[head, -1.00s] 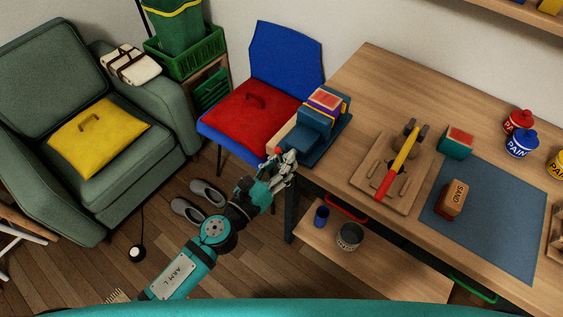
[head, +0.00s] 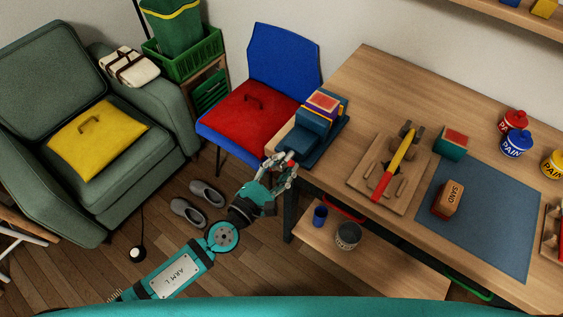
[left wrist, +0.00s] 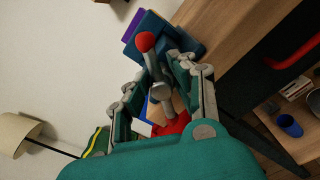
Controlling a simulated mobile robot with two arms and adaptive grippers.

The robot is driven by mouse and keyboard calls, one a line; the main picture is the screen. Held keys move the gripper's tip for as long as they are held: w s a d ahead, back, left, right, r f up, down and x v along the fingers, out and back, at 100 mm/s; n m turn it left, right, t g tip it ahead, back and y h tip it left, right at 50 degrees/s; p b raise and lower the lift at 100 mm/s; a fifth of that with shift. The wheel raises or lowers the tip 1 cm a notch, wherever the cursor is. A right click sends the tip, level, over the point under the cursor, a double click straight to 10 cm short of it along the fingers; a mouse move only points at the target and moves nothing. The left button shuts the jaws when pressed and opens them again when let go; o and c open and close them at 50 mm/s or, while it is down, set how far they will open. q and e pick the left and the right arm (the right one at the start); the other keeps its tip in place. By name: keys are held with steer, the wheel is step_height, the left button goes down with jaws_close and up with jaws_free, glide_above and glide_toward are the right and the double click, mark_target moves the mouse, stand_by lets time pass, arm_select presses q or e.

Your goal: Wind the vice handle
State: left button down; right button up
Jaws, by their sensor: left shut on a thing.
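The blue vice (head: 298,140) is mounted at the near left corner of the workbench, with a wood-coloured jaw face and colourful blocks at its top. Its metal handle bar (left wrist: 156,76) ends in a red knob (left wrist: 145,41), seen clearly in the left wrist view. My left gripper (head: 284,165) is at the front of the vice, off the bench edge. In the left wrist view its fingers (left wrist: 160,86) lie on both sides of the handle and are shut on it. The fingers and arm partly hide the vice screw. My right gripper is not in view.
A blue chair with a red cushion (head: 247,112) stands close left of the vice. A lower shelf (head: 370,262) holds tins. Shoes lie on the floor.

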arm_select(q)
steer(key=m+p, duration=0.1)
steer(key=m, duration=0.3)
steer(key=shift+s+f+m, duration=0.1)
steer(key=shift+f+m, duration=0.05)
steer(key=shift+m, duration=0.15)
steer(key=m+p, duration=0.2)
steer(key=m, duration=0.3)
steer(key=shift+f, duration=0.15)
steer(key=shift+s+d, duration=0.1)
stand_by(0.7)
steer(key=c, duration=1.3)
jaws_free()
steer(key=shift+c, duration=0.2)
